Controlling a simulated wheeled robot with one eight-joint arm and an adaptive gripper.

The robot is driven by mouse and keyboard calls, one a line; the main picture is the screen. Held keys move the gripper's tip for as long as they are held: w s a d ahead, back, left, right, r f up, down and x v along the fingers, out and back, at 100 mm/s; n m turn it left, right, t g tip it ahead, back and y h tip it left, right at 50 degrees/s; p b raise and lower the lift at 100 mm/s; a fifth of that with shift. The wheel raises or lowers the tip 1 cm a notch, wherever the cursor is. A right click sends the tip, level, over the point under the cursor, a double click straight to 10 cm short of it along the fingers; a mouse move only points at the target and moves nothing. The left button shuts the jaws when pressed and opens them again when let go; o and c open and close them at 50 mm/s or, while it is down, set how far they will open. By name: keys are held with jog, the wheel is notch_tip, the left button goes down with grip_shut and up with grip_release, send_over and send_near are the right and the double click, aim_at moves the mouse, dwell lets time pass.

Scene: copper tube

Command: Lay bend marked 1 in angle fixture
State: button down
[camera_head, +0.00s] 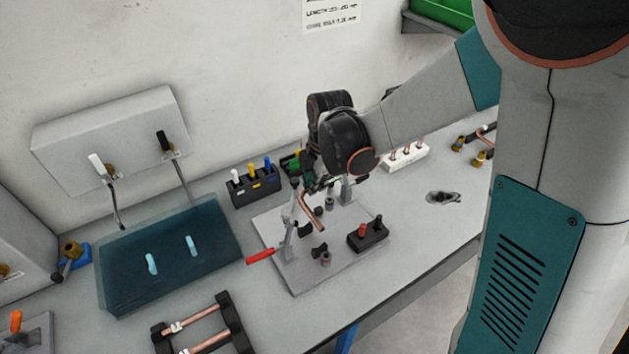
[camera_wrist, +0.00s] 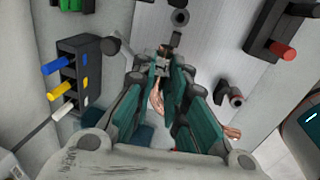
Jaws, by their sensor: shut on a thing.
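A copper bend (camera_head: 313,214) hangs from my gripper (camera_head: 312,186) over the grey fixture plate (camera_head: 295,276). My gripper is shut on it; in the wrist view the copper (camera_wrist: 157,100) shows between the fingers (camera_wrist: 162,72), with another copper part (camera_wrist: 229,131) beside the right finger. No number on the bend can be read. The plate carries a toggle clamp with a red handle (camera_head: 260,257), several dark posts and a black block with a red knob (camera_head: 363,230). Which of these is the angle fixture's seat I cannot tell, and whether the bend touches the plate is unclear.
A black holder (camera_head: 263,192) with white, yellow and blue handled items stands behind the plate. A blue tray (camera_head: 125,285) lies left. A black rack with copper tubes (camera_head: 208,341) is at the front. A white rack with copper pieces (camera_head: 410,161) stands right.

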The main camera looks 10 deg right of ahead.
jog(key=shift+s+d+b+x, duration=0.1)
jog(key=shift+s+b+x, duration=0.15)
jog(key=shift+b+x, duration=1.05)
jog(key=shift+s+d+b+x, duration=0.15)
jog(key=shift+s+b+x, duration=0.15)
jog(key=shift+b+x, duration=0.95)
jog(key=shift+s+d+b+x, duration=0.1)
jog(key=shift+s+b+x, duration=0.15)
jog(key=shift+b+x, duration=1)
jog(key=shift+x, duration=0.85)
jog(key=c, duration=1.5)
grip_release()
jog(key=shift+s, duration=0.1)
jog(key=shift+r, duration=0.15)
jog(key=v, duration=1.2)
jog(key=shift+s+d, duration=0.1)
jog(key=shift+s, duration=0.05)
